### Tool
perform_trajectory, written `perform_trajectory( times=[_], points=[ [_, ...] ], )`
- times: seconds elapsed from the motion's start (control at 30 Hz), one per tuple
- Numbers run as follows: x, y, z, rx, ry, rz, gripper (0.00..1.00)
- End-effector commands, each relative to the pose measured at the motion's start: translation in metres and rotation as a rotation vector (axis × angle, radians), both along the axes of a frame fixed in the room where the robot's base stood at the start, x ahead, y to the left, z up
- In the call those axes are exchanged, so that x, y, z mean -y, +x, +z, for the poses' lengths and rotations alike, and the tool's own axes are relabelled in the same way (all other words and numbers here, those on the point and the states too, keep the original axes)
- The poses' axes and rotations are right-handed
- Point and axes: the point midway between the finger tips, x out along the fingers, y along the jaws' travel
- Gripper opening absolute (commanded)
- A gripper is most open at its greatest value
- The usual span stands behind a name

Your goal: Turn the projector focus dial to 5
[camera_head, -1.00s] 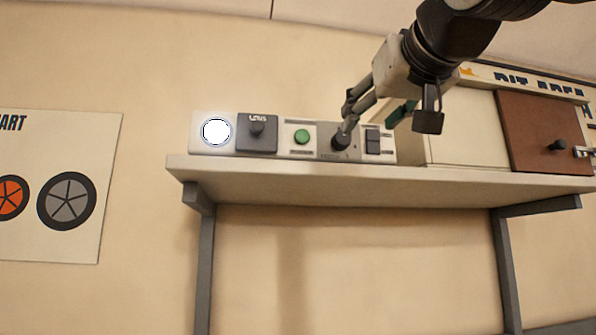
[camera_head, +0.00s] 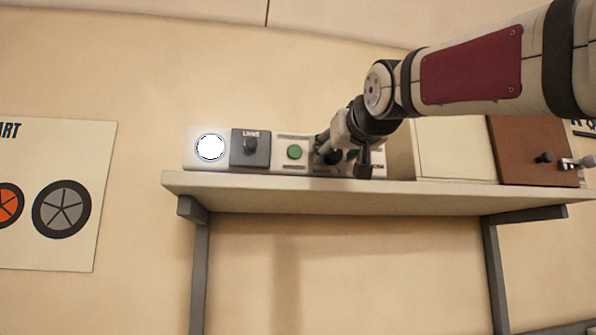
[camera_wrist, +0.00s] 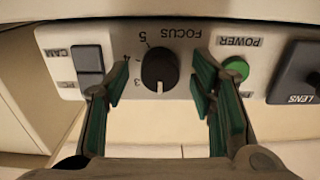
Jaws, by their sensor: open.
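The projector focus dial (camera_wrist: 160,70) is a round black knob on a white panel, upside down in the wrist view. Its white pointer mark points straight down in that picture, toward no number I can read. The 5 (camera_wrist: 143,37) is at its upper left, with 4 and 3 below along the left side. My gripper (camera_wrist: 160,75) is open, with one green-padded finger on each side of the dial. Gaps show between fingers and dial. In the head view my gripper (camera_head: 326,150) is at the panel and largely hides the dial.
The green power button (camera_wrist: 236,68) is close beside the right finger. The CAM/PC switch (camera_wrist: 88,58) is near the left finger, and the lens knob (camera_wrist: 312,80) is farther right. The panel stands on a shelf (camera_head: 300,193). A brown board (camera_head: 535,150) stands at the right.

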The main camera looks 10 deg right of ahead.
Motion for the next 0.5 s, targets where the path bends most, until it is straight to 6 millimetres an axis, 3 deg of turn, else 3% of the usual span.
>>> perform_trajectory(
  times=[0.37,0.5],
  points=[
    [0.0,0.0053,0.0001,0.001,0.0,0.0,0.51],
    [0.0,0.0052,0.0,0.001,0.0,0.0,0.19]
  ],
)
